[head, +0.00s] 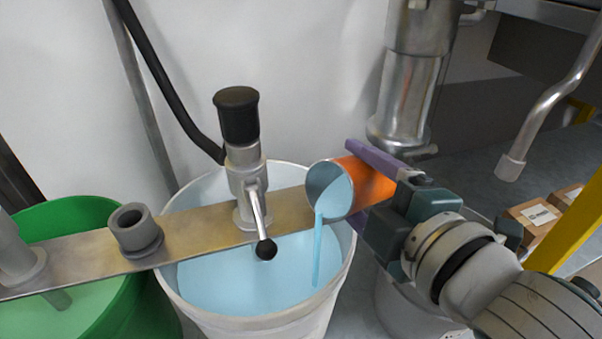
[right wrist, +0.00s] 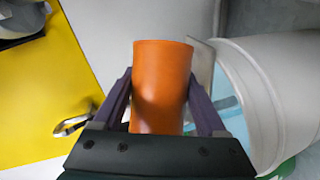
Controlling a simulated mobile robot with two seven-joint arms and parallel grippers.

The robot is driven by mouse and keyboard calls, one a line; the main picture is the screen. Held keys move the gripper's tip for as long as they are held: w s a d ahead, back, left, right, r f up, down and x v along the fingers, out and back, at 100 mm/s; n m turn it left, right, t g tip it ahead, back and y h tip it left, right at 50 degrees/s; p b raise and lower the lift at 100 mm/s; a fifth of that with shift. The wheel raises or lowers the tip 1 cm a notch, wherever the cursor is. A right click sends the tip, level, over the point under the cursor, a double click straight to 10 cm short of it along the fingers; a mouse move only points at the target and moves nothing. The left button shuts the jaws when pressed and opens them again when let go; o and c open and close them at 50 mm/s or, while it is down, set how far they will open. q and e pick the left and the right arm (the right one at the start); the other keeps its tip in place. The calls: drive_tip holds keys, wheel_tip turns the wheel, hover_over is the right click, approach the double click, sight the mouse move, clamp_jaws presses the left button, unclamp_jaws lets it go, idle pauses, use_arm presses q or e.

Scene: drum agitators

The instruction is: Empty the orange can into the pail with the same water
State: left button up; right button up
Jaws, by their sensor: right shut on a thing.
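The orange can (head: 369,187) is tilted on its side above the right rim of the white pail (head: 340,262). Its open mouth faces left, and a thin stream of light blue water (head: 317,250) runs from it into the pail. The pail holds water of a like light blue (head: 235,280). My right gripper (head: 372,195) is shut on the can, with a purple finger on each side. In the right wrist view the can (right wrist: 161,88) sits between the two fingers, and the white pail (right wrist: 262,75) is at right. My left gripper is not in view.
A metal bar (head: 190,235) with an agitator (head: 243,165) crosses the pail, close to the can's left. A green pail (head: 100,215) with green liquid stands at left. A pale container (head: 400,305) stands below my right gripper. Cardboard boxes (head: 535,220) and a yellow post (head: 568,230) are at right.

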drive_tip(key=shift+s+a+r+n, duration=0.2)
drive_tip(key=shift+s+a+n, duration=0.05)
drive_tip(key=shift+n, duration=0.15)
idle(0.7)
drive_tip(key=shift+s+a+r+n+t+b, duration=0.2)
drive_tip(key=shift+a+n+t+b, duration=0.05)
drive_tip(key=shift+n+t+b, duration=0.1)
idle(0.6)
drive_tip(key=shift+a+f+n+b, duration=0.1)
drive_tip(key=shift+f+n+b, duration=0.15)
drive_tip(key=shift+b, duration=0.4)
idle(0.4)
drive_tip(key=shift+s+n+t+b, duration=0.1)
drive_tip(key=shift+n+t+b, duration=0.2)
drive_tip(key=shift+b, duration=0.25)
drive_tip(key=shift+s+a+n+b, duration=0.1)
drive_tip(key=shift+n+b, duration=0.2)
idle(0.5)
